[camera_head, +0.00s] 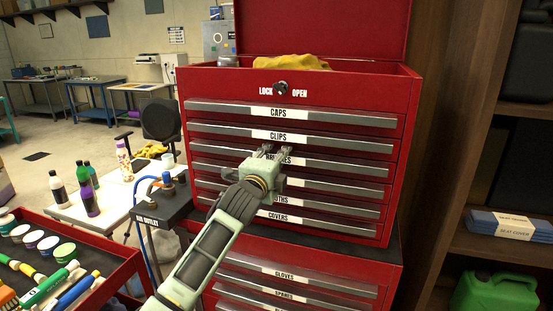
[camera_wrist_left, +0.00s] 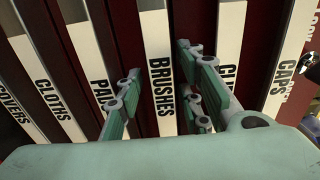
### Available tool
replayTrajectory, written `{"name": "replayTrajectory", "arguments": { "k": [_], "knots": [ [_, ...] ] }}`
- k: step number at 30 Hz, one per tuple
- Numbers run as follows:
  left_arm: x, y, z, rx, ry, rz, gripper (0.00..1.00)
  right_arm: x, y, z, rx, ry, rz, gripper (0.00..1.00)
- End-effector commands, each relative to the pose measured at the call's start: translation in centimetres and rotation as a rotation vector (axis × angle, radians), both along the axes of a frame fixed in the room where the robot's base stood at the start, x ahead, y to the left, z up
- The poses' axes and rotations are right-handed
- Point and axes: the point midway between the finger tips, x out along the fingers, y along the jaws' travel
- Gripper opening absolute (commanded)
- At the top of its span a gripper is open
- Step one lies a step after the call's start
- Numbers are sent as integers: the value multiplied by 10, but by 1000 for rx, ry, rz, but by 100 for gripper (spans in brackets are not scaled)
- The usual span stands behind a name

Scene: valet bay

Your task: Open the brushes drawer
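A red tool chest (camera_head: 402,130) fills the middle of the head view, with several labelled drawers. The brushes drawer (camera_head: 340,164), third from the top, appears closed and flush; my gripper partly hides its label. In the left wrist view the BRUSHES label (camera_wrist_left: 160,85) lies between the fingers. My left gripper (camera_head: 277,151) is at the front of this drawer, its fingers apart with nothing clearly between them; I cannot tell if they touch the handle strip. The fingers also show in the left wrist view (camera_wrist_left: 160,72). My right gripper is not in view.
A lock knob (camera_head: 282,88) sits between LOCK and OPEN above the drawers. A red tray cart (camera_head: 112,262) with brushes and tins stands at lower left. A black air outlet post (camera_head: 160,208) is close left of the chest. A wooden shelf (camera_head: 500,248) stands at right.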

Motion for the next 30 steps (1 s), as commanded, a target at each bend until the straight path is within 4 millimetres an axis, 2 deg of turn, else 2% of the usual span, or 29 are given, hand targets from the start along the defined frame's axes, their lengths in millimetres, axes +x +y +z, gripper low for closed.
{"name": "replayTrajectory", "arguments": {
  "k": [5,16,30],
  "knots": [
    [0,0,0,0,-1,0,34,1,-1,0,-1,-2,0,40],
    [0,0,-1,1,2,0,1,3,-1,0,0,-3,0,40],
    [-1,0,-4,2,7,1,0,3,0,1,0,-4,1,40]
  ]
}}
